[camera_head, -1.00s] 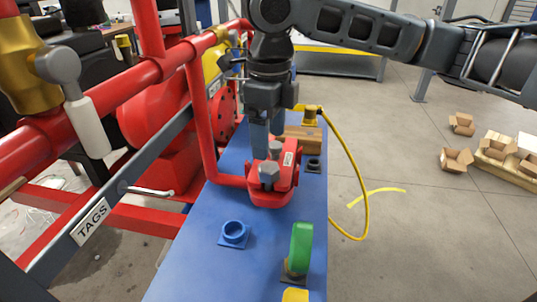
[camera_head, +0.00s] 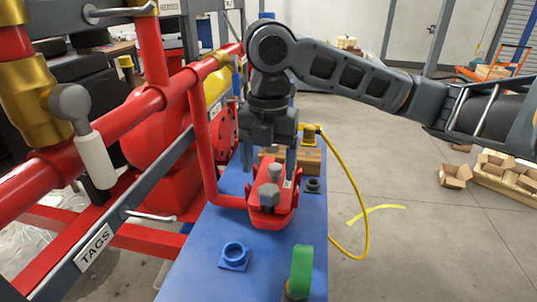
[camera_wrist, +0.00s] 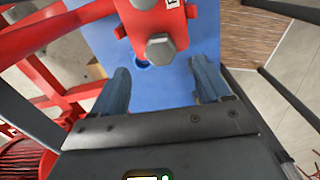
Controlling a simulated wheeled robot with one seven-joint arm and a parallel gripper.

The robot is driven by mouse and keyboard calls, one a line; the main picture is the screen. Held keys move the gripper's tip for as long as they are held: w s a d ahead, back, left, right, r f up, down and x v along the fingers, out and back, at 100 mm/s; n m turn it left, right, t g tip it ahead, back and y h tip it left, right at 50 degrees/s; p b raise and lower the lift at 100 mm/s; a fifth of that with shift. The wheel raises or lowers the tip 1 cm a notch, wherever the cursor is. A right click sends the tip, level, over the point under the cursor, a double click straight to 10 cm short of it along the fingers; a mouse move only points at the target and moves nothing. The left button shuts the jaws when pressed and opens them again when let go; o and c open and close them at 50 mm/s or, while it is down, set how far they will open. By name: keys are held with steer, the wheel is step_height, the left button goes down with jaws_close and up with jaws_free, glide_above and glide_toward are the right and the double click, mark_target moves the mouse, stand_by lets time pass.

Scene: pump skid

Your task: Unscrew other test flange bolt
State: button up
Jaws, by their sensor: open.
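The red test flange (camera_head: 268,215) is mounted on the blue bench at the end of a red pipe. Two grey hex-headed bolts stand on it, a near bolt (camera_head: 269,193) and a far bolt (camera_head: 275,171). My gripper (camera_head: 269,168) is open and empty, pointing down above the far side of the flange, its fingers spread left and right. In the wrist view my gripper (camera_wrist: 160,68) shows nothing between its fingers. One bolt head (camera_wrist: 160,47) lies just beyond the fingertips there. The other bolt (camera_wrist: 143,3) is cut off at the top edge.
The blue bench (camera_head: 205,270) carries a blue ring socket (camera_head: 235,254), a green handle (camera_head: 301,268) and a dark socket (camera_head: 313,185). A yellow hose (camera_head: 362,190) loops off its right side. Red pipework (camera_head: 110,130) stands close on the left.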

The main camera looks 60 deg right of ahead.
mark_target(269, 191)
steer(key=shift+f, duration=3.15)
steer(key=shift+c, duration=0.2)
